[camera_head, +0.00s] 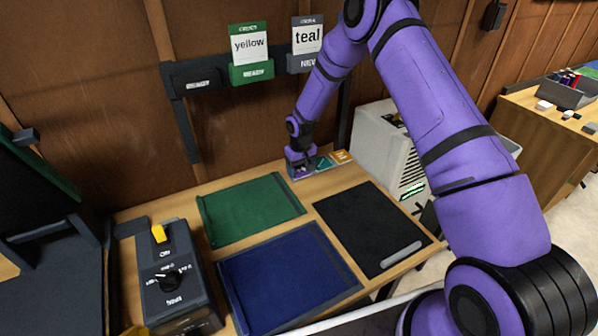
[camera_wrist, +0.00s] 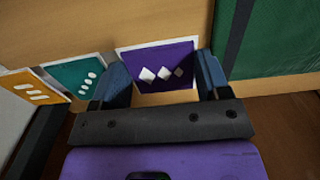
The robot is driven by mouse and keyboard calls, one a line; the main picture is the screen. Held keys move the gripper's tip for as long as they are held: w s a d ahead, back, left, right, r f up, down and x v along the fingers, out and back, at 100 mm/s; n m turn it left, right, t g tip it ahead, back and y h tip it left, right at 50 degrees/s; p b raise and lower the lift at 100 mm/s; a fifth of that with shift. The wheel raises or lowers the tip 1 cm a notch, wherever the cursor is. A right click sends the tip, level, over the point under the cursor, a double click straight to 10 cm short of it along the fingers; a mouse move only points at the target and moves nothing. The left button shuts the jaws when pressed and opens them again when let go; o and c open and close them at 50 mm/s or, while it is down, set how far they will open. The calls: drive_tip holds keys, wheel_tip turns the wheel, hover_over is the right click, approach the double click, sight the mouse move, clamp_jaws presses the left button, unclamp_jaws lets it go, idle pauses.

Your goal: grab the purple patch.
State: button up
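The purple patch (camera_wrist: 160,66) is a dark purple card with a pale border and white diamonds. It lies flat on the wooden table in the wrist view. My gripper (camera_wrist: 160,82) is open, with one blue-grey finger near each lower side of the patch. I cannot tell whether the fingers touch it. In the head view my gripper (camera_head: 300,172) points down at the back of the table, and mostly hides the patch.
A teal patch (camera_wrist: 78,75) and an orange patch (camera_wrist: 33,88) lie left of the purple one in the wrist view. Green (camera_head: 250,210), blue (camera_head: 290,278) and black (camera_head: 370,227) mats cover the table. A dial box (camera_head: 175,285) stands front left. A pale machine (camera_head: 385,145) stands right of the patches.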

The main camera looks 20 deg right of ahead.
drive_tip(key=c, duration=0.3)
drive_tip(key=shift+c, duration=0.2)
drive_tip(key=shift+r, duration=0.1)
